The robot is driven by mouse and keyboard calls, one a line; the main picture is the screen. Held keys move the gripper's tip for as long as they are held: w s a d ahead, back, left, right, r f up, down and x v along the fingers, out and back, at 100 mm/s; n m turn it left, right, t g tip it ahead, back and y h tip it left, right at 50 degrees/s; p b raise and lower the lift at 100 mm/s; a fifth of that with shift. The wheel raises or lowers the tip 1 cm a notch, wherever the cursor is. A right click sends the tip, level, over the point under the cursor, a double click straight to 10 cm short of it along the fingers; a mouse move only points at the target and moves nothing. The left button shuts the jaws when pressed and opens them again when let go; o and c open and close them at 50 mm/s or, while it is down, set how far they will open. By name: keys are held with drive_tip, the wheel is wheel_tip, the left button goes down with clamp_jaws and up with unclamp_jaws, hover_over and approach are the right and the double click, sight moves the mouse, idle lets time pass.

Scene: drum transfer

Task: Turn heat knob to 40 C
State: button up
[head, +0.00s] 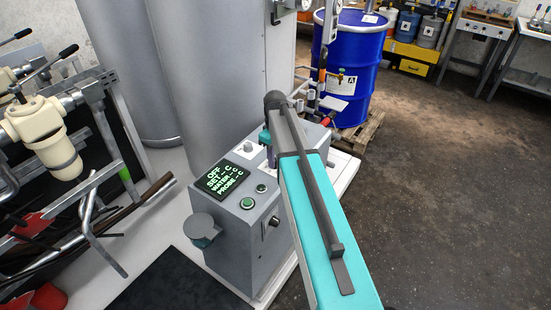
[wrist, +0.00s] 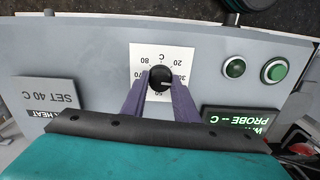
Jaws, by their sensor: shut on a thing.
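The heat knob (wrist: 161,78) is black and round, on a white dial plate (wrist: 146,52) with temperature numbers, upside down in the wrist view. A pale pointer mark shows on the knob's right side, but I cannot read its exact setting. My gripper (wrist: 160,86) has its purple fingers on either side of the knob, shut on it. In the head view my gripper (head: 269,153) is over the top of the grey control box, and my arm hides the knob. The display (head: 223,179) reads OFF, with dashes for set, water and probe.
A "SET 40 C" label (wrist: 45,93) is left of the dial in the wrist view. A green button (wrist: 274,71) and a dark green lamp (wrist: 235,68) are to its right. A blue drum (head: 350,65) on a pallet stands behind the box. Open floor lies right.

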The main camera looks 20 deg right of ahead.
drive_tip(key=m, duration=0.4)
drive_tip(key=shift+b, duration=0.3)
drive_tip(key=shift+m, duration=2)
drive_tip(key=o, duration=1.1)
drive_tip(key=shift+c, duration=0.2)
drive_tip(key=shift+r, duration=0.1)
wheel_tip(320, 180, up, 14)
drive_tip(key=b, duration=0.3)
